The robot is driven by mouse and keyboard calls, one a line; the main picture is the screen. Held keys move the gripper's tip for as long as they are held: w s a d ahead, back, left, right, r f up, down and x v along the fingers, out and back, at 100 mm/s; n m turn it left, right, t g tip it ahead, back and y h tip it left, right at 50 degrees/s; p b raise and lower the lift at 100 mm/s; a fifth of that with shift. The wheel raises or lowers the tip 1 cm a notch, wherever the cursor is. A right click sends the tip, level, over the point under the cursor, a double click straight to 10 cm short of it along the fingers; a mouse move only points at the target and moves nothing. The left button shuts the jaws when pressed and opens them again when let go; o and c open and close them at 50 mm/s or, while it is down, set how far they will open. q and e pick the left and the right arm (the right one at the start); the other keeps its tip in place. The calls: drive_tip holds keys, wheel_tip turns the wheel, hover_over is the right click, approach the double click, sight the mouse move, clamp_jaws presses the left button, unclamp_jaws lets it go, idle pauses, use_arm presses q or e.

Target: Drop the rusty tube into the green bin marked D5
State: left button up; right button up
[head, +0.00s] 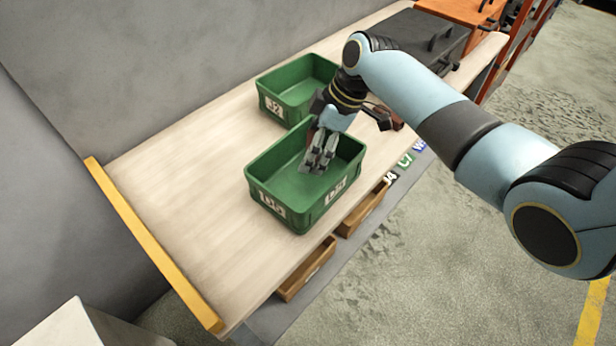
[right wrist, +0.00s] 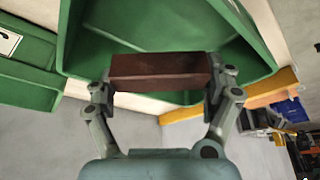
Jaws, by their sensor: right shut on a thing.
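The green bin marked D5 (head: 290,212) stands on the wooden bench near its front edge, with white labels on its outer walls. My right gripper (head: 316,166) is over this bin, with its fingers pointing down into the opening. In the right wrist view, the gripper (right wrist: 162,82) is shut on the rusty tube (right wrist: 158,70), a dark red-brown bar held crosswise between the fingertips. The green bin (right wrist: 85,45) is behind the tube there. The tube cannot be made out in the head view. My left gripper is out of view.
A second green bin (head: 270,108), its label partly readable as ending in 2, stands just behind. A dark case (head: 405,38) and an orange box (head: 460,10) are at the far end. Wooden drawers (head: 308,268) stick out below the bench. The left bench top is clear.

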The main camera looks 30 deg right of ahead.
drive_tip(key=shift+r, duration=0.1)
drive_tip(key=o, duration=1)
drive_tip(key=shift+o, duration=0.2)
drive_tip(key=v, duration=1.2)
